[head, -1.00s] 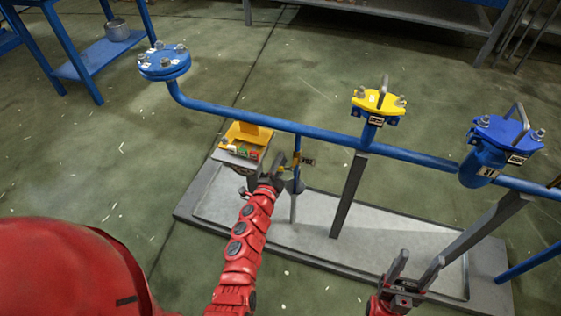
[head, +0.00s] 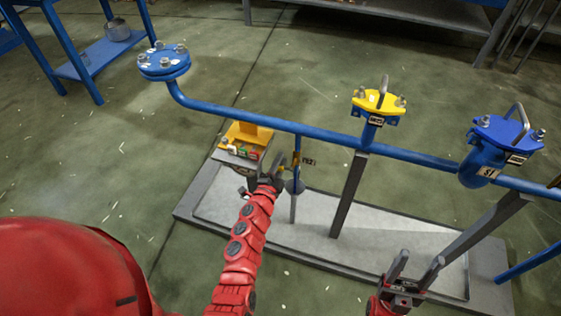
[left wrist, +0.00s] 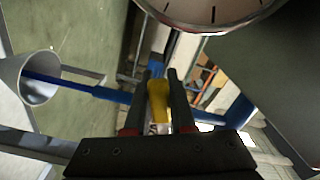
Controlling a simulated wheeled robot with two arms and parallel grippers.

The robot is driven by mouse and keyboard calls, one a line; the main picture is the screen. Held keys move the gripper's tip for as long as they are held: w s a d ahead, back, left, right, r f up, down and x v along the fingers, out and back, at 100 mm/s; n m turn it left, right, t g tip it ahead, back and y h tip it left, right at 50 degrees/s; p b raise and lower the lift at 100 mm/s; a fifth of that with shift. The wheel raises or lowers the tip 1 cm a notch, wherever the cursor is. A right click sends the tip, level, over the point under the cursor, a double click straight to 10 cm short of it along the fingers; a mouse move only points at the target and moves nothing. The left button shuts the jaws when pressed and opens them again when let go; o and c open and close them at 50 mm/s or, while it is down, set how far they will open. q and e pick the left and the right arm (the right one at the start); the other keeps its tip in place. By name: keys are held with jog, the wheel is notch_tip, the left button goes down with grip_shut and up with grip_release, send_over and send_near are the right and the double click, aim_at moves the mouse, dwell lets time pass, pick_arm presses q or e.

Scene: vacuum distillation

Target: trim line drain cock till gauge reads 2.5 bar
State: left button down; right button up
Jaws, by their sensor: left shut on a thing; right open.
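My left gripper (head: 279,173) is low beside the thin blue drain line (head: 295,200), which drops from the long horizontal pipe. In the left wrist view its two dark fingers (left wrist: 160,88) are shut on the yellow handle of the drain cock (left wrist: 158,103). A round gauge face (left wrist: 210,8) shows only its lower edge with tick marks at the top of that view; its needle and reading are not visible. My right gripper (head: 413,272) is open and empty near the front edge of the grey tray.
A long blue pipe (head: 250,123) crosses above the grey tray (head: 390,235), with a yellow-topped valve (head: 379,101) and a blue-topped one (head: 508,135). A grey funnel (left wrist: 40,80) sits close to the left gripper. A yellow box (head: 247,138) stands behind it.

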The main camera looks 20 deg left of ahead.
pick_arm(q)
jog(key=shift+a+r+m, duration=0.15)
jog(key=shift+r+m, duration=0.3)
jog(key=shift+m, duration=0.65)
jog(key=c, duration=0.8)
grip_release()
jog(key=shift+o, duration=0.2)
jog(key=s+p, duration=0.1)
jog(key=s, duration=1.6)
jog(key=shift+s+a, duration=0.2)
jog(key=shift+a, duration=0.1)
